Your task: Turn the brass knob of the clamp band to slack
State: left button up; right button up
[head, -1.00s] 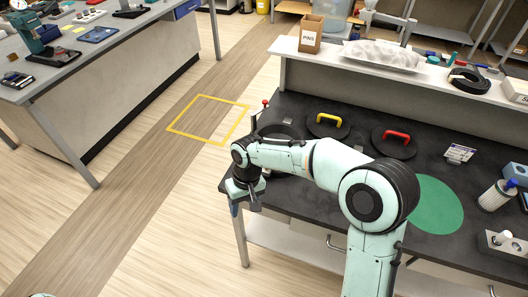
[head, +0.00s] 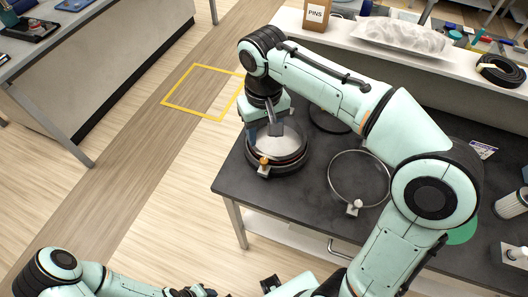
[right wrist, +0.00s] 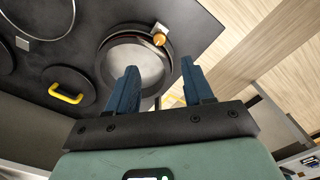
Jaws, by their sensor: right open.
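The brass knob (head: 264,161) sits on the near side of the clamp band (head: 290,164), which runs around a round port near the table's left corner. In the right wrist view the brass knob (right wrist: 159,39) shows at the far right rim of the port's pale disc (right wrist: 140,65). My right gripper (head: 274,130) is above the port, pointing down, behind the knob. In its wrist view the two blue fingers (right wrist: 160,66) are apart with nothing between them, and the knob lies beyond their tips. My left arm shows at the bottom left; its gripper's jaws are not clear.
A second ring (head: 333,163) with a pale knob (head: 355,207) lies to the right on the dark table (head: 300,213). A black lid with a yellow handle (right wrist: 68,93) shows in the wrist view. A raised shelf (head: 395,38) runs along the back.

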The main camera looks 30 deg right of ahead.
aim_at(264, 160)
notch_tip(264, 160, down, 11)
jog(key=shift+b, duration=0.8)
pick_arm(q)
jog(key=shift+s+f, duration=0.4)
jog(key=shift+f, duration=0.25)
jog(key=shift+s+f, duration=0.4)
jog(key=shift+f, duration=0.2)
pick_arm(e)
grip_shut()
